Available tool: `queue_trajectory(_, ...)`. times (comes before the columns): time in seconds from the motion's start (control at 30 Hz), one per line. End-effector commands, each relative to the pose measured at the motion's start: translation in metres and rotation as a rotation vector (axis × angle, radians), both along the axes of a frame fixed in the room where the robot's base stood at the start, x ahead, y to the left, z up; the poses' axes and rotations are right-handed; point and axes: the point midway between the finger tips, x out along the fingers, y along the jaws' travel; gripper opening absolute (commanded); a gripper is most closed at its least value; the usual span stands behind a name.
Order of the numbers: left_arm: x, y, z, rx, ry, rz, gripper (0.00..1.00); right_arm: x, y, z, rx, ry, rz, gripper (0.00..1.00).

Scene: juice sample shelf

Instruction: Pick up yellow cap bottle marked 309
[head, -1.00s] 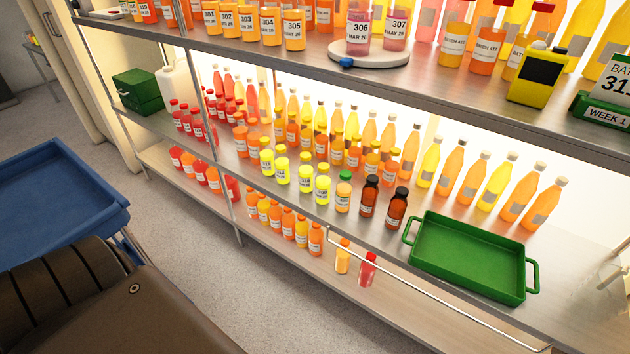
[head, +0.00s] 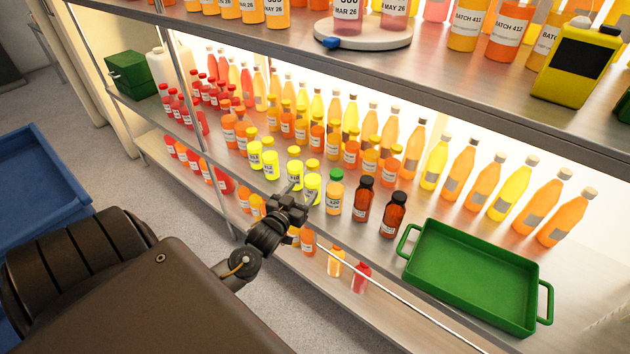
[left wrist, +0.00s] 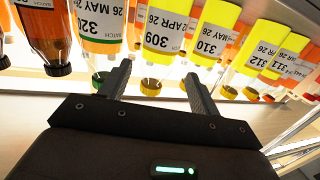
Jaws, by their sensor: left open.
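The yellow bottle marked 309 (left wrist: 165,28) shows upside down in the left wrist view, its yellow cap (left wrist: 151,87) seen between my fingers. In the head view, it appears to be the rightmost bright yellow bottle (head: 313,184) in the front row, beside the green-capped bottle. My left gripper (head: 300,191) is open and empty in front of it; its fingers (left wrist: 157,73) point at the bottle in the left wrist view. I cannot tell whether they touch it. The gripper hides part of the front row. My right gripper is not in view.
The orange bottle marked 320 (left wrist: 100,22) and bottle 310 (left wrist: 210,42) stand close on either side. Brown bottles (head: 363,200) stand farther right, then a green tray (head: 470,275). More bottles stand behind. The upper shelf (head: 440,75) overhangs the row.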

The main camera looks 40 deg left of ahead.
Motion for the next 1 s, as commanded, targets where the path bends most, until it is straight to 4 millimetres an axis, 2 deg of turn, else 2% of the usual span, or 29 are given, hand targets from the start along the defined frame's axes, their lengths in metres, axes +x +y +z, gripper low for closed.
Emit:
queue_trajectory(0.1, 0.02, 0.005, 0.0, 0.001, -0.001, 0.0, 0.63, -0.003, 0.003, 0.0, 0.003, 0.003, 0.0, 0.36)
queue_trajectory(0.2, 0.032, 0.006, -0.001, 0.001, 0.0, -0.001, 0.63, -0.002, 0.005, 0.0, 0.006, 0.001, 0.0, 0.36)
queue_trajectory(0.47, 0.041, 0.007, -0.001, 0.001, 0.001, -0.003, 0.63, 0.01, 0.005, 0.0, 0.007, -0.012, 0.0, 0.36)
queue_trajectory(0.6, 0.06, 0.009, 0.001, 0.001, -0.001, -0.003, 0.63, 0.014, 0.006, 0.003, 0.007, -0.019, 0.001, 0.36)
queue_trajectory(0.8, 0.086, 0.013, -0.001, 0.002, 0.0, -0.003, 0.63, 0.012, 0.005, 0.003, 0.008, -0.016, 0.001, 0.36)
queue_trajectory(1.0, 0.091, 0.014, -0.002, 0.001, 0.001, -0.005, 0.63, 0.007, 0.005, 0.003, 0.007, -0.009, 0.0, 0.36)
